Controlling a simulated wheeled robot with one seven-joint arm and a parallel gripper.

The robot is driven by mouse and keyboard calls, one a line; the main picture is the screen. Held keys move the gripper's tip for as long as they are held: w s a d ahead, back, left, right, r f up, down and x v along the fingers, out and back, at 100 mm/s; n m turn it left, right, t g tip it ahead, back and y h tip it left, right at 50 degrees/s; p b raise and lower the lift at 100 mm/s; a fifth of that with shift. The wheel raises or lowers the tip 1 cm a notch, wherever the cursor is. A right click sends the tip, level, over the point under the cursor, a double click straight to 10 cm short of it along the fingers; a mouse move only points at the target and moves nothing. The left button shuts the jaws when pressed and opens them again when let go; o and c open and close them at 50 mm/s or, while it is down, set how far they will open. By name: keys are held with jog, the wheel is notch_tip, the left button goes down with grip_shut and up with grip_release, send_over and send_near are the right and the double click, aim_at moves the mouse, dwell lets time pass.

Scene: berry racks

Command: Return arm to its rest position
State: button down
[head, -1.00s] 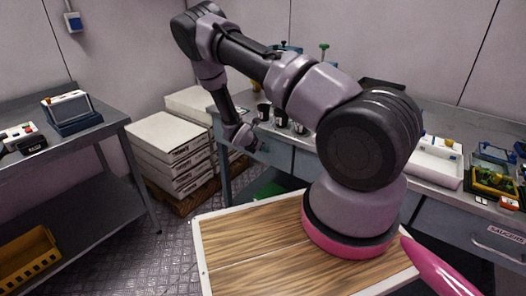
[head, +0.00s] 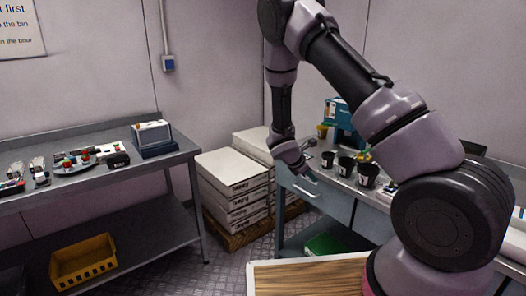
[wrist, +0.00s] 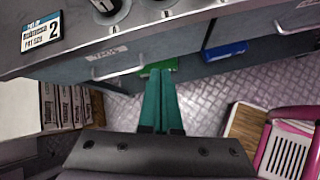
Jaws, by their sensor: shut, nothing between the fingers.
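My gripper (head: 312,177) hangs at the end of my folded arm, in front of the right-hand counter in the head view. In the wrist view my gripper (wrist: 161,72) shows two teal fingers side by side, shut with nothing between them. The fingers point down past the counter's front toward the floor. My upper arm rises from its base at the lower right of the head view and bends down at the elbow near the top.
The counter (head: 345,208) holds several dark cups (head: 346,166) and a teal machine (head: 341,121). White boxes (head: 232,190) are stacked left of my gripper. A metal table (head: 85,203) stands left, with a yellow bin (head: 83,262) on its lower shelf. Patterned floor lies between.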

jog(key=s+d+r+m+y, duration=0.1)
jog(key=s+d+r+m, duration=0.1)
jog(key=s+r+m, duration=0.45)
jog(key=s+d+r+m+g+y, duration=0.1)
jog(key=r+m, duration=0.2)
jog(key=r, duration=0.7)
jog(key=s+d+r+m+y, duration=0.25)
jog(key=r+m, duration=0.25)
jog(key=r, duration=0.3)
jog(key=s+a+r+m+t+y, duration=0.1)
jog(key=s+a+r+m+y, duration=0.1)
jog(key=s+r+m, duration=0.3)
jog(key=s+a+r+m+t+y, duration=0.2)
jog(key=s+a+r+m+y, duration=0.1)
jog(key=s+r, duration=0.7)
jog(key=s+a+m, duration=0.1)
jog(key=s+m, duration=0.1)
jog(key=s, duration=0.2)
jog(key=shift+r+t, duration=0.15)
jog(key=shift+t, duration=0.15)
jog(key=shift+d, duration=0.1)
